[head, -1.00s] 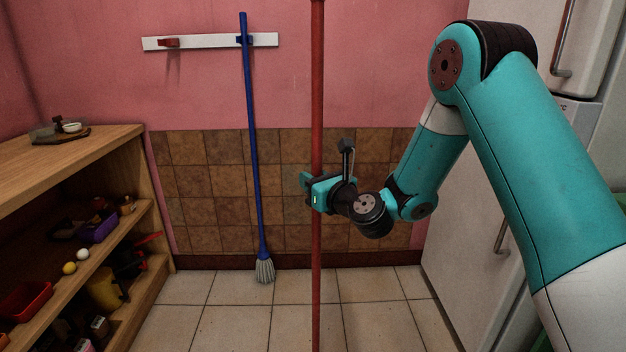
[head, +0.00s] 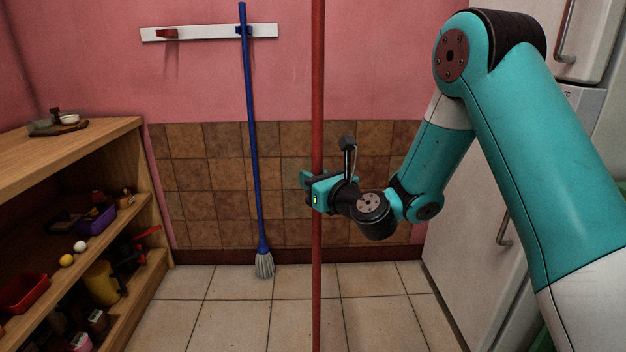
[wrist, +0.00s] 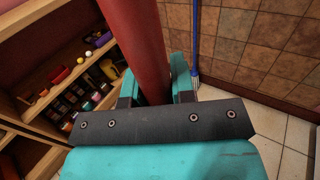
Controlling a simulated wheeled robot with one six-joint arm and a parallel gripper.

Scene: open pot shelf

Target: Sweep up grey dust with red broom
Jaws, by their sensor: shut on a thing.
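The red broom's handle (head: 317,95) stands upright in front of me in the head view and runs out of the picture at top and bottom. Its head is out of view. My gripper (head: 312,190) is shut around the handle at about mid-picture. In the wrist view the red handle (wrist: 144,45) passes between the fingers of my gripper (wrist: 155,92). Grey dust cannot be made out on the tiled floor (head: 235,322); only faint small specks show there.
A blue mop (head: 253,140) hangs from a white wall rack (head: 205,33) beside an empty red clip (head: 167,34). A wooden shelf (head: 135,127) with pots and small items stands at left. A white fridge (head: 470,220) stands at right. The middle floor is clear.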

